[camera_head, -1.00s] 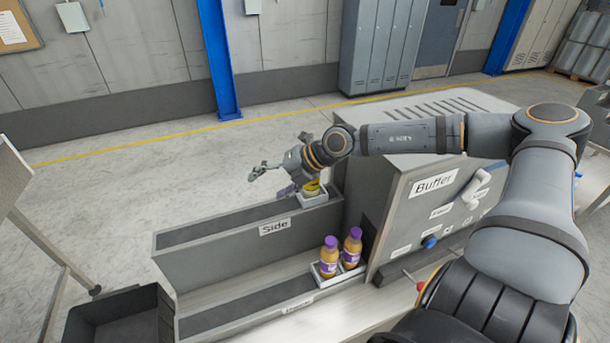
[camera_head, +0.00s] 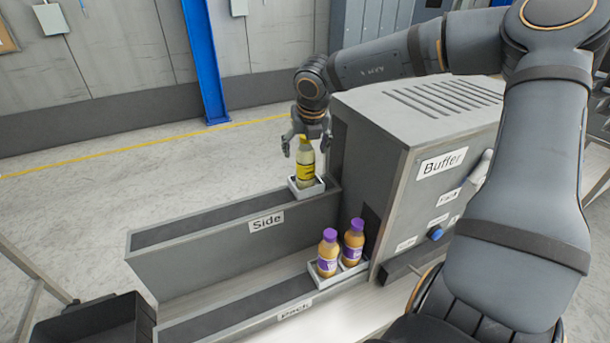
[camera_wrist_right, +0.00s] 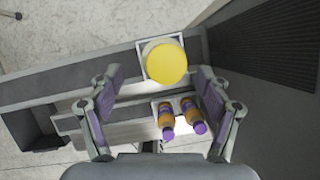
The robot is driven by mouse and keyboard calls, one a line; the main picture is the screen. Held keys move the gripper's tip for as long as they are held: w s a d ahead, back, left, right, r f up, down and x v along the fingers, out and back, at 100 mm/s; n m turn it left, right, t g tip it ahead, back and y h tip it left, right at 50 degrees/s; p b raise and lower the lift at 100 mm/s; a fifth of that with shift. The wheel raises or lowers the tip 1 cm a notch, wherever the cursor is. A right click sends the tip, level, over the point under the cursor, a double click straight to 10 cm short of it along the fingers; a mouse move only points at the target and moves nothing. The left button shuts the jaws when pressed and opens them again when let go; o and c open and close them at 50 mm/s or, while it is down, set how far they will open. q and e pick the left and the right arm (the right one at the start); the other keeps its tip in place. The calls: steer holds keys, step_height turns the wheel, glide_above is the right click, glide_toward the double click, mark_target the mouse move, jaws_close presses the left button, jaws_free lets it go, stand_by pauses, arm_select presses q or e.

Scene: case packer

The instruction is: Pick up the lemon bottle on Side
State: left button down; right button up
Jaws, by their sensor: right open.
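The lemon bottle (camera_head: 305,167), with pale yellow contents and a yellow label, stands upright in a small white tray (camera_head: 306,190) at the right end of the lane labelled Side (camera_head: 200,227). My right gripper (camera_head: 305,150) points down over the bottle's top, its open fingers to either side of the upper bottle. In the right wrist view the bottle's round yellow cap (camera_wrist_right: 166,63) lies ahead of and between the open fingers of the gripper (camera_wrist_right: 160,100). I cannot tell whether a finger touches it. My left gripper is not in view.
Two orange bottles with purple caps (camera_head: 328,252) stand in a tray on the lower lane labelled Pack (camera_head: 240,322). The grey Buffer machine (camera_head: 420,130) rises close to the right of the lemon bottle. A black bin (camera_head: 95,325) is at lower left.

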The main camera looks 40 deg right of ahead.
mark_target(306, 159)
steer(key=shift+d+f+p, duration=0.15)
steer(key=shift+p, duration=0.15)
steer(key=shift+p+x, duration=1.05)
steer(key=shift+p, duration=0.1)
steer(key=x, duration=0.2)
steer(key=shift+w+d+f, duration=0.1)
steer(key=shift+d+f, duration=0.1)
steer(key=shift+f, duration=0.05)
steer(key=shift+w+f, duration=0.1)
steer(key=shift+f, duration=0.1)
steer(key=shift+r, duration=0.1)
steer(key=c, duration=1.5)
